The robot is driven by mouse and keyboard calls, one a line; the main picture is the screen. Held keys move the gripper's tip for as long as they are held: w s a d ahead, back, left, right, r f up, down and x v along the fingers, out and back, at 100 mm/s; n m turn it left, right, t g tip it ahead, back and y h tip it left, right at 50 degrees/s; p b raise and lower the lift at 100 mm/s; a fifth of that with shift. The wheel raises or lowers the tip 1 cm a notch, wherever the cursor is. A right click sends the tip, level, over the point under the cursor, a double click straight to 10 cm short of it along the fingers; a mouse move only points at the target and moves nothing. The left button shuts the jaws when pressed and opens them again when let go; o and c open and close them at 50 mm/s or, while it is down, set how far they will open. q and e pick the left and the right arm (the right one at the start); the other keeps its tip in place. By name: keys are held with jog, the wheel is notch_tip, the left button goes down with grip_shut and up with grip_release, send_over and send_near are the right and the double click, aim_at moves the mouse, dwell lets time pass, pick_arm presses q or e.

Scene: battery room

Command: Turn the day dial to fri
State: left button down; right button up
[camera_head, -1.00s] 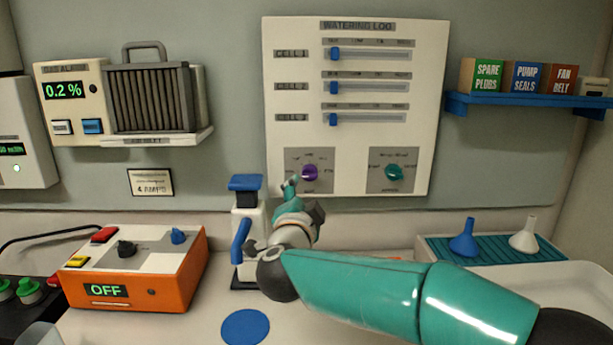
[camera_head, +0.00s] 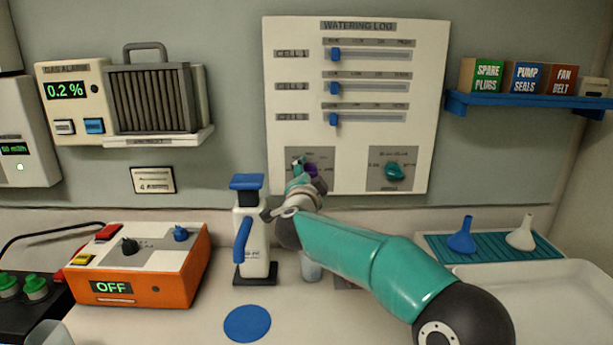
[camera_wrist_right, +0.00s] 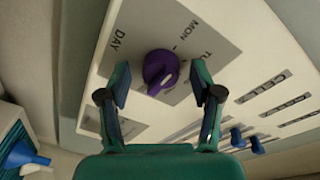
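The purple day dial (camera_head: 313,170) sits on a grey plate at the lower left of the watering log panel (camera_head: 432,60). In the right wrist view the dial (camera_wrist_right: 160,71) shows between and beyond the fingertips, with the words DAY and MON beside it. My right gripper (camera_wrist_right: 165,88) is open, with one finger on each side of the dial and a gap on both sides. In the head view my right gripper (camera_head: 304,172) partly covers the dial and its plate. The dial's FRI mark cannot be read. My left gripper is not in view.
A teal dial (camera_head: 394,171) is on the panel's lower right, below three blue sliders (camera_head: 334,88). A white bottle with a blue top (camera_head: 252,235) stands beside my right arm. An orange box (camera_head: 150,285) is on the left, a tray with funnels (camera_head: 500,250) on the right.

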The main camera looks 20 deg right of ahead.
jog(key=c, duration=1)
jog(key=shift+a, duration=0.1)
jog(key=shift+c, duration=0.5)
